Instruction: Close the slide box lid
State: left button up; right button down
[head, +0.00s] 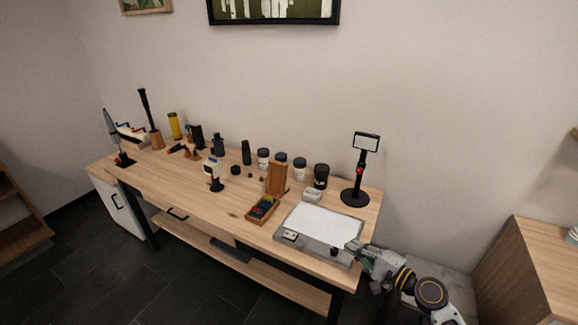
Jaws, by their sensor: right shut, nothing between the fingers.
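The slide box (262,210) is a small wooden box on the table, right of centre near the front. Its lid (276,178) stands open, nearly upright, at the back of the box. Dark and coloured small items show inside the box. My right gripper (351,246) is shut and empty at the right front of the table, over the right edge of the grey tray and to the right of the box, apart from it. My left gripper is not in view.
A grey tray with a white sheet (320,225) lies right of the box. A black stand with a small screen (356,195) is at the back right. Several dark jars (321,176) stand behind the lid. A small figure-like stand (214,178) is left of the box.

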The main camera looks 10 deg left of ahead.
aim_at(277, 172)
jog(key=i+j, duration=0.45)
jog(key=i, duration=0.15)
jog(key=i+j, duration=0.5)
jog(key=i, duration=0.1)
